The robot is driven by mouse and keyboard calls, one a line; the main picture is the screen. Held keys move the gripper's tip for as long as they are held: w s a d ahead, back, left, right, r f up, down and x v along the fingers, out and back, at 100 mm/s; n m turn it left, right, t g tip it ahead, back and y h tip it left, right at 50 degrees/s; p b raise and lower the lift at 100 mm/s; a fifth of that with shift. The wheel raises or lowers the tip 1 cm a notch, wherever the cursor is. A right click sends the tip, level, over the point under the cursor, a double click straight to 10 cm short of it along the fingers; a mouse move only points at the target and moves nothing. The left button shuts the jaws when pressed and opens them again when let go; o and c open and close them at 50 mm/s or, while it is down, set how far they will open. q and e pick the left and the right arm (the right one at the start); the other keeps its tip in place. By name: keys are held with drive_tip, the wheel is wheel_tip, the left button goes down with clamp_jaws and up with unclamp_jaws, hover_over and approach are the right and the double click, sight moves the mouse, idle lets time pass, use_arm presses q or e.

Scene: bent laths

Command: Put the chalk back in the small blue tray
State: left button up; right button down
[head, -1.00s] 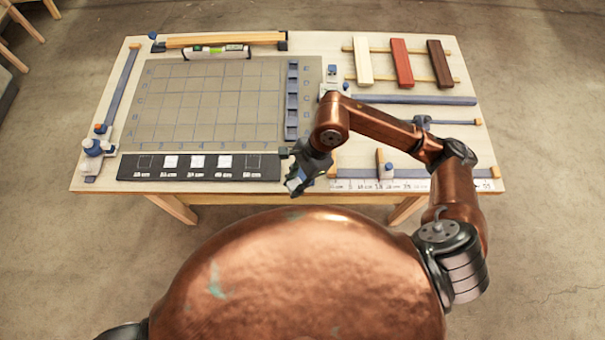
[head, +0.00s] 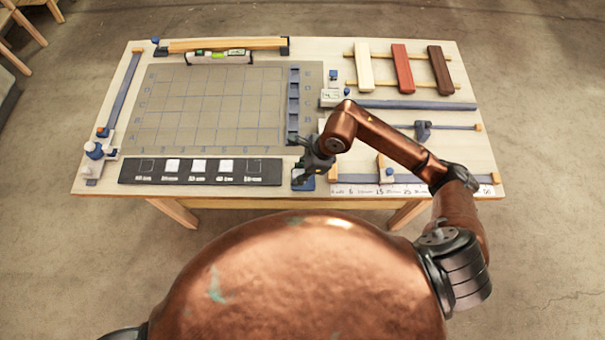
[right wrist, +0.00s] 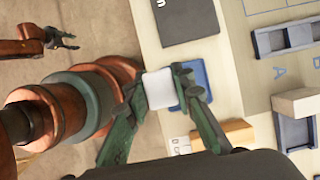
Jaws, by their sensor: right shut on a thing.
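The chalk (right wrist: 160,88) is a small white block between the fingers of my right gripper (right wrist: 160,92) in the right wrist view. The gripper is shut on it. The small blue tray (right wrist: 199,75) shows just beside and partly behind the right finger. I cannot tell whether the chalk touches it. In the head view, my right gripper (head: 303,176) is over the tray (head: 309,184) at the table's front edge, and hides much of it and the chalk. My left gripper (right wrist: 65,40) shows open and empty in the right wrist view, out over the floor.
A black strip with white squares (head: 200,172) lies left of the tray. A grey gridded board (head: 205,105) is behind it, with a column of blue holders (head: 293,103) at its right edge. A ruled rail (head: 410,189) with a wooden stop (head: 381,168) lies to the right.

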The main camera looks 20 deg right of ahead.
sight(301, 172)
drive_tip(key=f, duration=0.1)
drive_tip(key=w+d+f, duration=0.1)
drive_tip(key=w+f, duration=0.1)
drive_tip(key=shift+w+d+f, duration=0.15)
drive_tip(key=shift+d+f, duration=0.15)
drive_tip(key=shift+d, duration=0.1)
drive_tip(key=f, duration=0.3)
drive_tip(key=shift+w+d+f+p, duration=0.2)
drive_tip(key=shift+w+f+p, duration=0.05)
drive_tip(key=shift+f+p, duration=0.1)
drive_tip(key=shift+f, duration=0.1)
drive_tip(key=shift+f, duration=0.15)
drive_tip(key=c, duration=1.9)
unclamp_jaws()
drive_tip(key=shift+c, duration=0.2)
drive_tip(key=shift+r, duration=0.3)
drive_tip(key=v, duration=1.1)
drive_tip(key=shift+d+r+b, duration=0.25)
drive_tip(key=shift+r+b, duration=0.1)
drive_tip(key=shift+b, duration=0.1)
